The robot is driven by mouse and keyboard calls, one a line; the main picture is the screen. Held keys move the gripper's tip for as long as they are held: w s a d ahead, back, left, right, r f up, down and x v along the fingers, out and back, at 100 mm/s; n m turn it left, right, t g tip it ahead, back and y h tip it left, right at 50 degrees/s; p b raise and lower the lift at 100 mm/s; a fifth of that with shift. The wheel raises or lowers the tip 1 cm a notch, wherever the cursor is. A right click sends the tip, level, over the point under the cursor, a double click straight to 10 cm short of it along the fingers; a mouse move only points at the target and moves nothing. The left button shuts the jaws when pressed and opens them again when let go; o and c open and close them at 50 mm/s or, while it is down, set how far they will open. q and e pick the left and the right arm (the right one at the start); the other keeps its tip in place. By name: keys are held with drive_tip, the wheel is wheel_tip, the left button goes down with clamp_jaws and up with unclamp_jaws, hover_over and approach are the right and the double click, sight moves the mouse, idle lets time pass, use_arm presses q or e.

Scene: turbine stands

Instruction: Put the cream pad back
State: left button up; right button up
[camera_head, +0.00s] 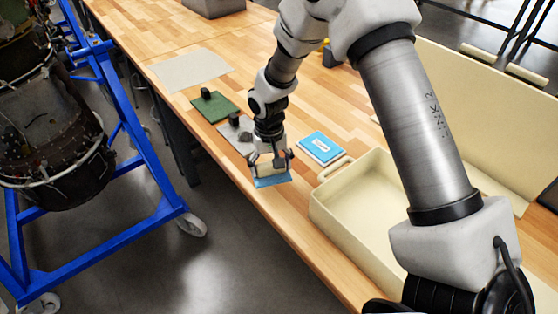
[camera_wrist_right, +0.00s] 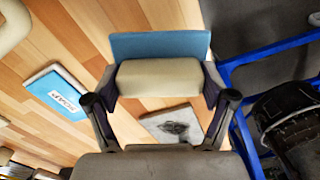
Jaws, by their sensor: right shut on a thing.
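My right gripper (camera_head: 271,159) is shut on the cream pad (camera_head: 271,171), which has a flat blue layer (camera_head: 272,182) along one side. The pad is near the front edge of the wooden table, but the picture does not settle whether it touches anything below. In the right wrist view the cream pad (camera_wrist_right: 158,78) sits between the two fingers (camera_wrist_right: 160,88), with its blue side beyond it. My left gripper is not in view.
An open cream case (camera_head: 330,204) stands at the right, beside a blue labelled packet (camera_head: 320,147). A grey mat (camera_head: 229,134) with a dark patch, a green mat (camera_head: 222,110) and a beige sheet (camera_head: 190,70) lie left.

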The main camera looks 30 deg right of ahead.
drive_tip(key=w+d, duration=0.2)
drive_tip(key=d, duration=0.1)
drive_tip(key=shift+d+f+p, duration=0.15)
drive_tip(key=shift+f+p, duration=0.05)
drive_tip(key=shift+p, duration=0.15)
wheel_tip(320, 180, down, 3)
drive_tip(key=shift+f+p, duration=0.1)
drive_tip(key=shift+p, duration=0.7)
drive_tip(key=shift+d+f, duration=0.1)
drive_tip(key=shift+f, duration=0.35)
drive_tip(key=o, duration=1.2)
drive_tip(key=shift+r, duration=0.1)
wheel_tip(320, 180, up, 11)
drive_tip(key=b, duration=0.3)
drive_tip(key=shift+r, duration=0.65)
